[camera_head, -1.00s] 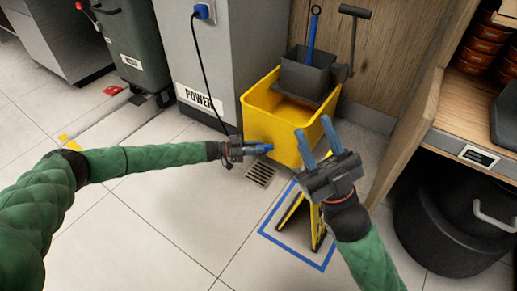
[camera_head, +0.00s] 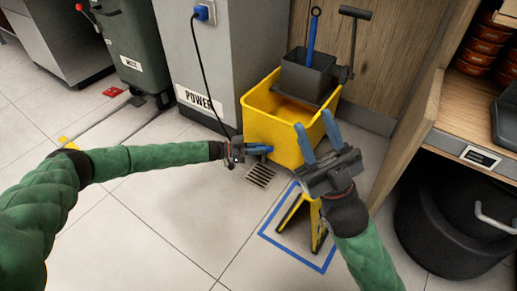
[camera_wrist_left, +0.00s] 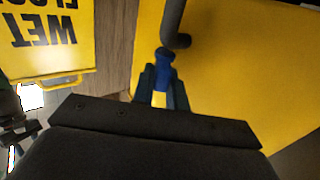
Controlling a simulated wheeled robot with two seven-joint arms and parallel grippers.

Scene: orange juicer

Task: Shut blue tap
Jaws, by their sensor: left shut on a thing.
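The blue tap (camera_wrist_left: 166,56) is on the side of the yellow mop bucket (camera_head: 289,118), beside a dark bent pipe (camera_wrist_left: 176,22). My left gripper (camera_head: 257,149) is at the bucket's lower left corner. In the left wrist view its fingers (camera_wrist_left: 163,92) are shut on the blue tap, and the tips hide part of it. In the head view the gripper hides most of the tap. My right gripper (camera_head: 318,140) is open and empty, with its two blue fingers apart, in front of the bucket's right side.
A grey power cabinet (camera_head: 225,60) with a hanging black cable stands left of the bucket. A floor drain (camera_head: 260,175) lies below my left gripper. A yellow wet floor sign (camera_head: 318,226) stands in a blue taped square. A wooden shelf is at the right.

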